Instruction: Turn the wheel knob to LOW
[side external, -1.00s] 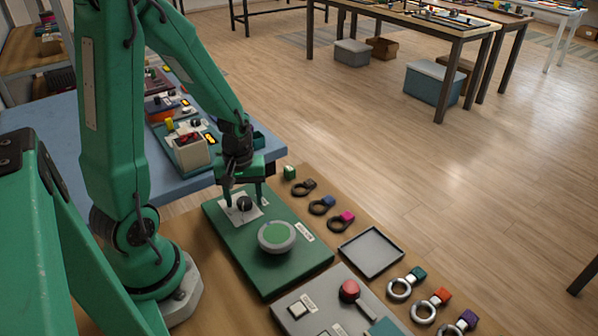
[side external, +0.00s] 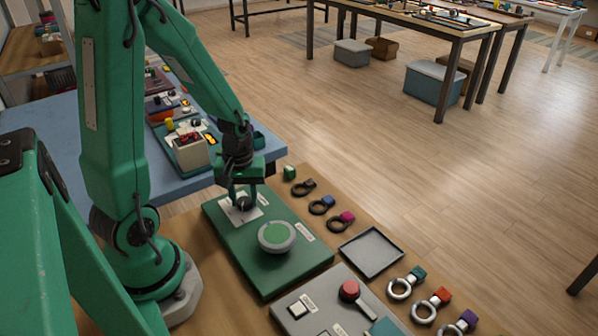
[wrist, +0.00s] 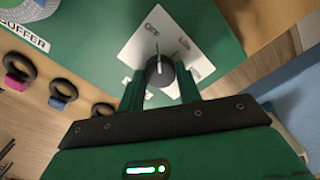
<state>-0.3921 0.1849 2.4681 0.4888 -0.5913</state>
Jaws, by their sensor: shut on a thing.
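The wheel knob (wrist: 160,70) is a round dark knob on a white label plate (wrist: 135,50), with a pale pointer line on its top. In the wrist view, the line points up the picture, near the printed mark on the left that looks like OFF. A second mark, which looks like LOW, lies to its right. My gripper (wrist: 160,84) is shut on the knob, one finger on each side. In the side view, my gripper (side external: 243,198) is low over the green panel (side external: 225,222) and hides most of the knob.
A round grey and green disc (side external: 277,237) sits on the same panel near the knob. Several dark rings with coloured tags lie to the right, and a grey tray (side external: 372,252) lies beyond the panel. A grey panel with a red knob (side external: 349,290) is in front.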

